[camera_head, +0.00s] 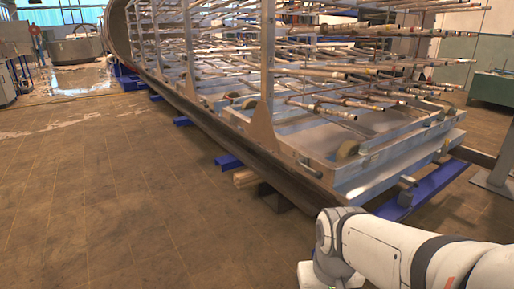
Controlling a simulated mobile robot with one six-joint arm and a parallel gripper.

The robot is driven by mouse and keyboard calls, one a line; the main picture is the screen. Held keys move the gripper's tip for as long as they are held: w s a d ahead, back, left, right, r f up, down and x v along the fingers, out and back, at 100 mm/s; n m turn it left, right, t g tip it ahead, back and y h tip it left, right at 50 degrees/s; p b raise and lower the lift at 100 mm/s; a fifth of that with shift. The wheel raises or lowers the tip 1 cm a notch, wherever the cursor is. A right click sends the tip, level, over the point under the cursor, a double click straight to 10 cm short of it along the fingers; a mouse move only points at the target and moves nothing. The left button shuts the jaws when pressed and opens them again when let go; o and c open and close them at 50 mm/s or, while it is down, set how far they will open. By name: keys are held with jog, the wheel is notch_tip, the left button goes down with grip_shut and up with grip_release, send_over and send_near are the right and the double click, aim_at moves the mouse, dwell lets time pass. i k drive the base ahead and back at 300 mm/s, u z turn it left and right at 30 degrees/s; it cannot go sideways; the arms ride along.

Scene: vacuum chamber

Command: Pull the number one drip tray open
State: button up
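A long metal rack (262,125) with many rods stands in the open vacuum chamber (190,105). At its near end, under the rods, is a flat silver tray (375,178), which looks like a drip tray. I see no number on it. Small grey fittings (407,182) stick out along its near edge, and I cannot tell if they are handles. My white arm reaches in from the lower right, in front of and below the tray, apart from it in the picture. My gripper is not in view, so its state is hidden.
Blue support beams (425,190) stick out under the chamber's near end. Wooden blocks (246,178) lie below its left side. A grey post (502,160) stands at the right edge. The tiled floor (120,200) on the left is clear.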

aim_at(311, 134)
jog(key=u, duration=2.45)
jog(key=i, duration=1.35)
jog(key=z, duration=3.7)
jog(key=i, duration=0.4)
jog(key=u, duration=0.05)
